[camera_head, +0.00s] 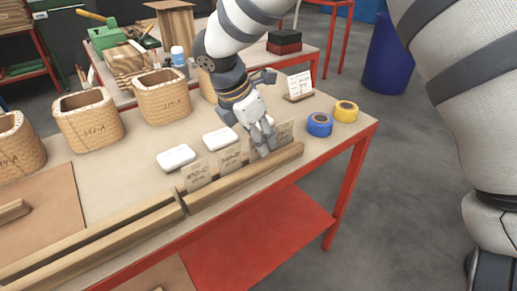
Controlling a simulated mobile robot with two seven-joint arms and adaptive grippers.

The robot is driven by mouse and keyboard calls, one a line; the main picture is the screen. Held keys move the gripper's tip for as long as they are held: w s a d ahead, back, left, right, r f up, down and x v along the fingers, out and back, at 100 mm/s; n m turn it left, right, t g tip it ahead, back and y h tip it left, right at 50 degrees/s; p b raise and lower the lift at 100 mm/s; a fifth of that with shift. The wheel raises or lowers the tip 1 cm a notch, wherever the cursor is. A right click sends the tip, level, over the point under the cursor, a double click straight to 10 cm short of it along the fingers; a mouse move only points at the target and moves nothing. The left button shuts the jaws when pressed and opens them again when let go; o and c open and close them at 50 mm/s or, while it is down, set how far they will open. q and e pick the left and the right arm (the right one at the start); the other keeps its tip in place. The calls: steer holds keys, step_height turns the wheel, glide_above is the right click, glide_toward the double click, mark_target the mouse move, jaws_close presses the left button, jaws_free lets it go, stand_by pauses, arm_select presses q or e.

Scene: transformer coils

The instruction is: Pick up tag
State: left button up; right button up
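Paper tags with handwriting stand in a row along the slotted wooden rail (243,181) at the table's front edge. One tag (197,176) is at the left, another tag (230,159) is beside it, and a third tag (285,132) is just right of my gripper.
Two white blocks (176,158) lie behind the tags. Blue tape (319,125) and yellow tape (346,111) sit at the right end. Wound coils (162,97) stand along the back. A small sign (299,87) stands behind the tapes. A brown board (50,225) lies at left.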

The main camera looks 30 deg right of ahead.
steer(key=shift+r, duration=0.1)
jaws_close()
steer(key=shift+r, duration=0.1)
